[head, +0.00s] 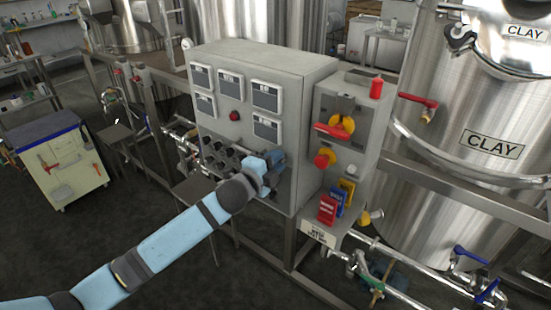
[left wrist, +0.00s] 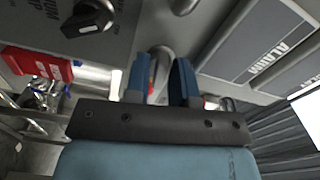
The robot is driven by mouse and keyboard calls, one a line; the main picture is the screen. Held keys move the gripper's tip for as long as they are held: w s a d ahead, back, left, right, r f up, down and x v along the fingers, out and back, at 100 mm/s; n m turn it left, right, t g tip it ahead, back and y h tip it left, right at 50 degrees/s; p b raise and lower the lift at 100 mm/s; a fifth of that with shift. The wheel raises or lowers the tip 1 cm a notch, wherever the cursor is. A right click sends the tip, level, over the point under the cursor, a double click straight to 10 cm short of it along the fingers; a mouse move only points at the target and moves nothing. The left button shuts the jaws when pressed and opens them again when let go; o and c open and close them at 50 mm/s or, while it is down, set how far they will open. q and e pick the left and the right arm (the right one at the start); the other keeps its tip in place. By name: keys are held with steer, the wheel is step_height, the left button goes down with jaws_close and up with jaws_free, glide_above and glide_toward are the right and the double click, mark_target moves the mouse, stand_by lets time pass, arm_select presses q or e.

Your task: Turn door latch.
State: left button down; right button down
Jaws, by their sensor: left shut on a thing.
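The grey control cabinet (head: 308,75) stands in the middle of the head view, with its front door facing left. My left gripper (head: 272,172) is at the lower right of that door. In the left wrist view its two blue fingers (left wrist: 160,85) are on either side of a grey metal door latch (left wrist: 161,56) and are shut on it. The fingers cover part of the latch. In the head view the gripper hides the latch. I cannot tell the latch's exact angle. My right gripper is in neither view.
Black knobs (head: 222,150) line the door left of my gripper. A side box (head: 350,105) carries a red-and-yellow switch and red, blue and yellow tags. A steel tank (head: 480,110) stands at the right, and pipes run below. A tool cart (head: 62,165) is at the left.

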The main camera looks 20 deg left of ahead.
arm_select(q)
steer(key=n+p, duration=0.9)
steer(key=n, duration=0.6)
steer(key=shift+n, duration=0.4)
stand_by(0.4)
steer(key=c, duration=1.2)
jaws_free()
